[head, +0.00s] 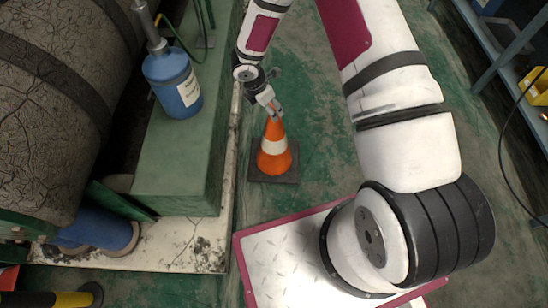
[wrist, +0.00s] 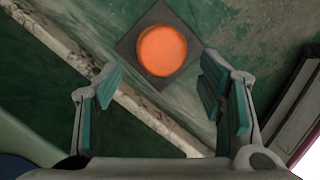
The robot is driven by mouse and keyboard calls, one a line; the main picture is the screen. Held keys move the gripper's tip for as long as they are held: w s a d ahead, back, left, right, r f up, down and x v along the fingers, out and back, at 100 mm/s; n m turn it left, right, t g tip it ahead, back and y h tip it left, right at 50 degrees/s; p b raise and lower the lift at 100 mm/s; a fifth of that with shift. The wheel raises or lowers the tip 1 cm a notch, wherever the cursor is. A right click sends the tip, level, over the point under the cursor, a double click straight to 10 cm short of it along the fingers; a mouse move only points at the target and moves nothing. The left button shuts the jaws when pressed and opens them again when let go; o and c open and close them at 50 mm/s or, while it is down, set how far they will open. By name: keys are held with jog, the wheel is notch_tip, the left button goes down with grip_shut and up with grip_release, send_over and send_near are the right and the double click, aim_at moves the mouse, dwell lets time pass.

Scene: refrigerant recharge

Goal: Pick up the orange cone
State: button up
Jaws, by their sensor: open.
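The orange cone (head: 274,153) stands upright on the green floor in the head view. It has a white band and a dark square base. In the wrist view the cone (wrist: 162,50) is seen from above as an orange disc on its dark base, beyond the fingertips and roughly midway between them. My gripper (head: 270,108) is above the cone's top in the head view. In the wrist view my gripper (wrist: 162,85) has its two green-padded fingers spread wide with nothing between them. Whether the fingertips overlap the cone's tip in height is hard to tell.
A green machine base (head: 178,165) with a pale concrete edge runs close to the cone's left. A blue shelf (head: 490,50) with a yellow bin is at the upper right. Floor right of the cone is clear.

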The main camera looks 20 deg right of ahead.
jog(key=b+x, duration=0.1)
jog(key=x, duration=0.3)
jog(key=b+x, duration=0.1)
jog(key=x, duration=0.1)
jog(key=shift+d+f+b, duration=0.15)
jog(key=shift+d+b, duration=0.15)
jog(key=shift+d, duration=0.05)
grip_shut()
